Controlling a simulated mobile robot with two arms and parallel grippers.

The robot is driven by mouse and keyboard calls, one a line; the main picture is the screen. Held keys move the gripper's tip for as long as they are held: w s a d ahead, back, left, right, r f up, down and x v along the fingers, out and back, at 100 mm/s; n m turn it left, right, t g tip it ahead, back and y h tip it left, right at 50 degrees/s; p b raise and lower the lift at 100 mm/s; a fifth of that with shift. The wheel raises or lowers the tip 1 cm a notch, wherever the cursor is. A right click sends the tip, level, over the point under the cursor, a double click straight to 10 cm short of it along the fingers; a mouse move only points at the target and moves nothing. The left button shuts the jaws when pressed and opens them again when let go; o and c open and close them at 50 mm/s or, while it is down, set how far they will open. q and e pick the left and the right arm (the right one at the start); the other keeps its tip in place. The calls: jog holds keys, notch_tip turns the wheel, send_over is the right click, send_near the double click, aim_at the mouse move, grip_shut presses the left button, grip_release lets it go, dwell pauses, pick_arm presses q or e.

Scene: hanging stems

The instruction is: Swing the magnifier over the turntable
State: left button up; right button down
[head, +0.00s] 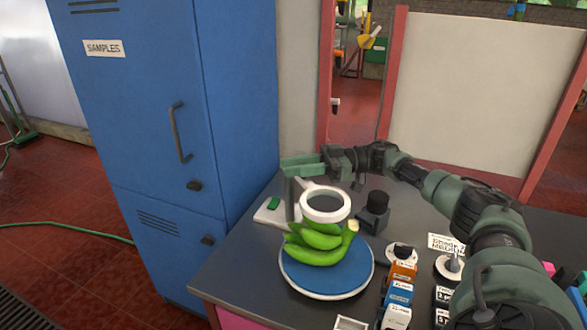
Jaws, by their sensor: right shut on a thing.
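The magnifier (327,220) shows as a thick white ring with a dark lens. The bananas sit on the turntable (328,284), a round blue plate with a pale rim. My left gripper is out of view.
A tall blue cabinet (140,120) stands close on the left. A white-and-green device (270,211) and a black block (374,218) flank the magnifier. Bare grey tabletop (240,275) shows at the front left.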

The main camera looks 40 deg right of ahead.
jog(key=shift+a+f, duration=0.15)
jog(key=shift+f, duration=0.2)
jog(key=c, duration=1.1)
grip_release()
jog(key=shift+w, duration=0.15)
jog(key=shift+r, duration=0.1)
jog(key=b+v, duration=0.3)
jog(key=v, duration=0.5)
jog(key=shift+w, duration=0.1)
